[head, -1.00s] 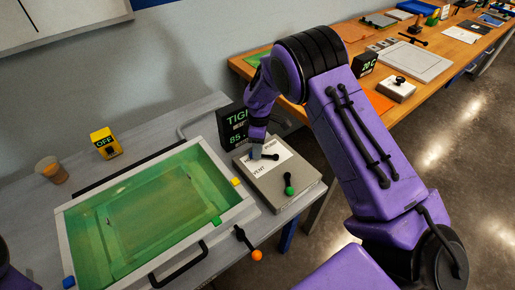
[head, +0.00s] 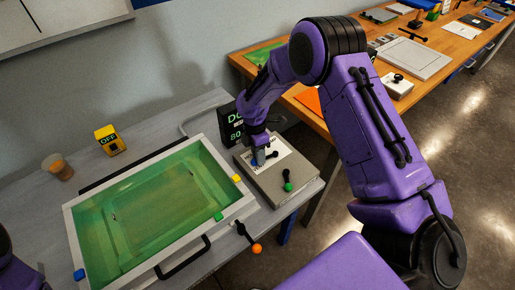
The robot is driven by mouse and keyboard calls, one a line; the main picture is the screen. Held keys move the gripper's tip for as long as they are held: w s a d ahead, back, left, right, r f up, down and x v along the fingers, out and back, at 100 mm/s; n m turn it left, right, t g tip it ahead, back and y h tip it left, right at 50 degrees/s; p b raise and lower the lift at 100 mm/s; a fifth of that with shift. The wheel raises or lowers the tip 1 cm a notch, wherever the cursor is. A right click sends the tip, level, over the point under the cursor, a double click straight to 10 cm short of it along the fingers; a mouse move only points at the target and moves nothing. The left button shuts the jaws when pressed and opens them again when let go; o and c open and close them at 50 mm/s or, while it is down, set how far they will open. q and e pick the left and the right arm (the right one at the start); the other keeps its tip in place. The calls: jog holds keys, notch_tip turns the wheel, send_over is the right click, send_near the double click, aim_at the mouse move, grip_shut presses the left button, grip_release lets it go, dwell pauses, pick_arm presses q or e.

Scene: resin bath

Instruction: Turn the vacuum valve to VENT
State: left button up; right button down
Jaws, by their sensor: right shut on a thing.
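The vacuum valve's grey box (head: 276,191) stands on the grey bench right of the bath, with a white label plate (head: 287,165) on top. My right gripper (head: 260,158) reaches down from above onto this plate. It is shut on the black valve handle (head: 271,154), whose knobbed end shows just to the right of the fingers. The gripper hides part of the label, so I cannot read where the handle points. Only a piece of my left arm shows at the left edge; its gripper is out of view.
A dark display (head: 232,126) with green text stands behind, partly hidden by my arm. The green resin bath (head: 158,208) has an orange-knobbed lever (head: 257,249) at its right. A yellow OFF box (head: 109,140) and a cup (head: 57,167) stand behind.

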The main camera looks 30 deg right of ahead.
jog(key=shift+s+a+n+p, duration=0.1)
jog(key=shift+s+n+p, duration=0.35)
jog(key=shift+n, duration=0.55)
jog(key=shift+s, duration=0.2)
jog(key=c, duration=1.2)
grip_release()
jog(key=shift+o, duration=0.2)
notch_tip(320, 180, up, 10)
jog(key=w+b, duration=0.2)
jog(key=shift+r, duration=0.2)
jog(key=shift+a+r, duration=0.1)
